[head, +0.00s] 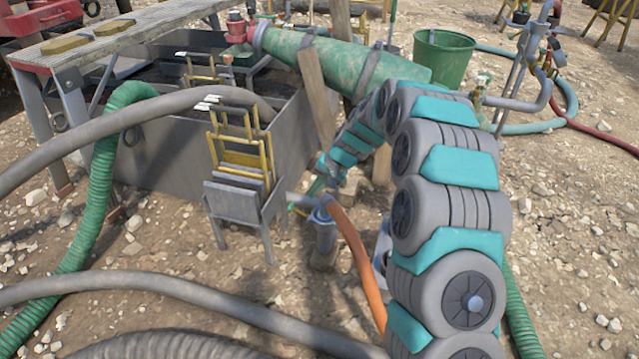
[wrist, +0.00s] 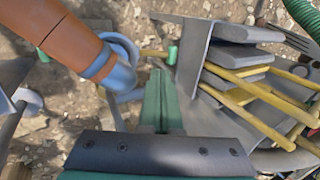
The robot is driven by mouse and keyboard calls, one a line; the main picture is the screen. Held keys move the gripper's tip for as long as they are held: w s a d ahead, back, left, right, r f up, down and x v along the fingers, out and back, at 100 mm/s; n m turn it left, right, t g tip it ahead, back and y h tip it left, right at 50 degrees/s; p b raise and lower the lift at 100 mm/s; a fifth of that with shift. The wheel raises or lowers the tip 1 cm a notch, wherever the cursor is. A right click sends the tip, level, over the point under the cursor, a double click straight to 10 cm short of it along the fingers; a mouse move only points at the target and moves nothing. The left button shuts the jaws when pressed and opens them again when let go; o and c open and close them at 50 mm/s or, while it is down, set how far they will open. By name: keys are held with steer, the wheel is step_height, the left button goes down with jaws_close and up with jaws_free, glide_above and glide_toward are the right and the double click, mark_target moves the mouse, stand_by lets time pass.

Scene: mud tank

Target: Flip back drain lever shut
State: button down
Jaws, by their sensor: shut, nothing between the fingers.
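In the wrist view a thin yellow lever with a green grip (wrist: 172,53) sticks out to the right of a blue-grey drain pipe fitting (wrist: 122,50). I take it for the drain lever. An orange hose (wrist: 65,38) joins this fitting. My gripper (wrist: 163,75) has its green fingers together and empty, pointing at the ground just short of the lever, apart from it in the picture. In the head view the drain fitting (head: 322,222) stands at the tank's front corner, and my gripper (head: 314,188) is low beside it, small and partly hidden by my arm.
A grey rack with yellow-handled plates (head: 236,200) stands close left of the drain, and it fills the right of the wrist view. The grey tank (head: 165,165) is behind. Hoses cross the stony ground in front. A green bucket (head: 443,57) stands at the back.

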mark_target(293, 206)
steer(key=x, duration=0.5)
steer(key=shift+w+a+b, duration=0.15)
steer(key=shift+a+b, duration=0.2)
steer(key=shift+a, duration=0.25)
steer(key=shift+w+a+f, duration=0.2)
steer(key=shift+a+f, duration=0.15)
steer(key=shift+a, duration=0.2)
steer(key=shift+w+a+r+h+p, duration=0.1)
steer(key=shift+h+p, duration=0.2)
steer(key=shift+p, duration=0.1)
steer(key=shift+a+f+g+h+p, duration=0.3)
steer(key=shift+h+p, duration=0.2)
steer(key=shift+p, duration=0.25)
